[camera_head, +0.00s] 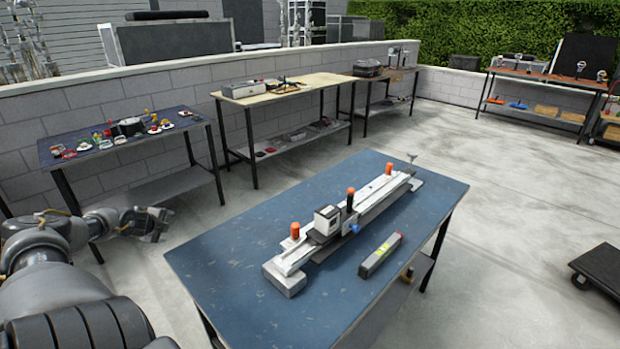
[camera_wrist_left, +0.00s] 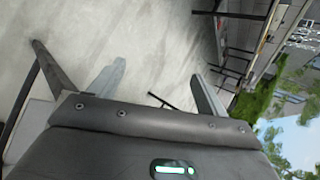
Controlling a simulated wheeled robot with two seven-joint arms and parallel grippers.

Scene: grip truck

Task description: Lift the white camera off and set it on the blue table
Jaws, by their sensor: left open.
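The white camera (camera_head: 327,220) is a small boxy unit with a dark face. It sits upright on a long slider rail (camera_head: 345,222) that lies diagonally on the blue table (camera_head: 235,265). An orange-topped post (camera_head: 350,198) and a blue knob (camera_head: 354,229) are close to its right. My left gripper (camera_head: 158,222) is left of the blue table, apart from the camera. In the left wrist view its two fingers (camera_wrist_left: 155,88) are spread with nothing between them. My right gripper is in neither view.
A grey box with a yellow label (camera_head: 380,255) lies in front of the rail. Orange knobs (camera_head: 295,231) stand along the rail. Workbenches with small items (camera_head: 120,138) line the wall behind. A dark cart (camera_head: 598,268) stands at right. The table's front left surface is clear.

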